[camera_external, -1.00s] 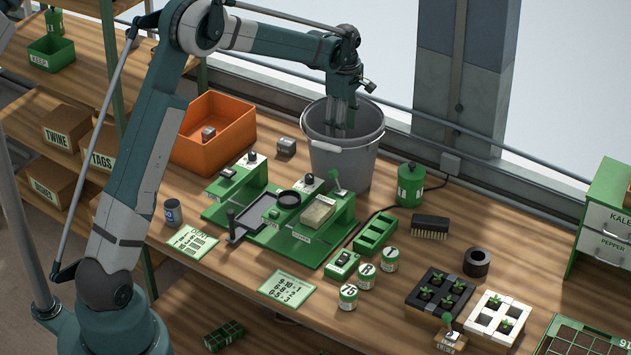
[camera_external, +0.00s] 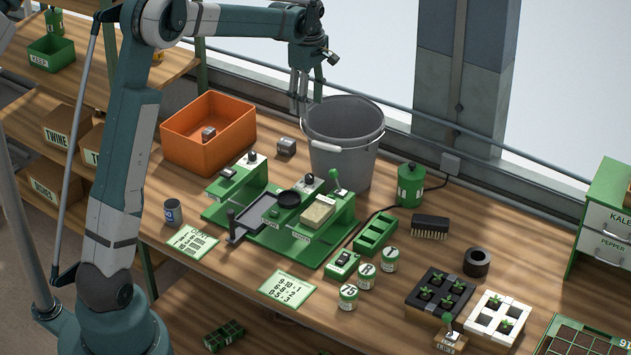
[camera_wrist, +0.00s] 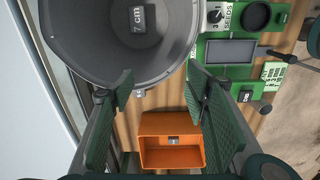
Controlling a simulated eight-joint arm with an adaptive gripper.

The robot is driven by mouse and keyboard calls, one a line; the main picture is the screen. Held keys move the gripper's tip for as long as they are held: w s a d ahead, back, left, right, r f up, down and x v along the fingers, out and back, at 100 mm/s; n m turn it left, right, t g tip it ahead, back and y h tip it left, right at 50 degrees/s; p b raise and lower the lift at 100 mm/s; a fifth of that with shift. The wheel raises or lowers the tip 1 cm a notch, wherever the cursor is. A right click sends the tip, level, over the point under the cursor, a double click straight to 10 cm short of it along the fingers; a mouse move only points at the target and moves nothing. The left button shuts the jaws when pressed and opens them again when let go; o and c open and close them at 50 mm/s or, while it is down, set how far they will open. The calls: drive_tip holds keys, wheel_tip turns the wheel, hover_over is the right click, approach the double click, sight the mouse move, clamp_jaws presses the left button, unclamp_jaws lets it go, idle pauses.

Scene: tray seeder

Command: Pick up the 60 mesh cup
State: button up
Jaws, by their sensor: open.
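No cup shows a readable "60". A metal cup with a dark label (camera_external: 208,133) lies in the orange bin (camera_external: 164,147); it also shows in the wrist view (camera_wrist: 173,140), its label too small to read. A similar metal cup (camera_external: 286,146) lies on the table between bin and bucket. A grey cup with a blue label (camera_external: 172,211) stands near the front left. My gripper (camera_external: 299,104) is open and empty, in the air left of the grey bucket (camera_external: 345,151). In the wrist view my spread fingers (camera_wrist: 160,82) frame the gap between bucket and bin.
The bucket holds a dark piece reading "7 cm" (camera_wrist: 137,18). The green seeder (camera_external: 325,251) stands in front of it. Small green-and-white pots (camera_external: 348,298), a green bottle (camera_external: 410,185) and a brush (camera_external: 430,226) are to the right. A rail (camera_external: 400,136) runs along the back.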

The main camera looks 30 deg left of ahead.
drive_tip(key=s+a+r+m, duration=0.1)
drive_tip(key=s+a+m, duration=0.1)
drive_tip(key=s+a, duration=1.35)
drive_tip(key=m+b, duration=0.1)
hover_over(173, 211)
drive_tip(key=w+a, duration=0.2)
wheel_tip(173, 211, down, 2)
drive_tip(key=f, duration=0.1)
wheel_tip(173, 211, down, 14)
drive_tip(key=shift+d+f, duration=0.15)
drive_tip(key=shift+f, duration=0.05)
drive_tip(key=shift+f, duration=0.15)
drive_tip(key=shift+s+f+b, duration=0.1)
drive_tip(key=shift+f+b, duration=0.2)
drive_tip(key=shift+f, duration=0.85)
drive_tip(key=shift+f, duration=0.15)
drive_tip(key=shift+f+b, duration=0.3)
drive_tip(key=shift+f, duration=2.15)
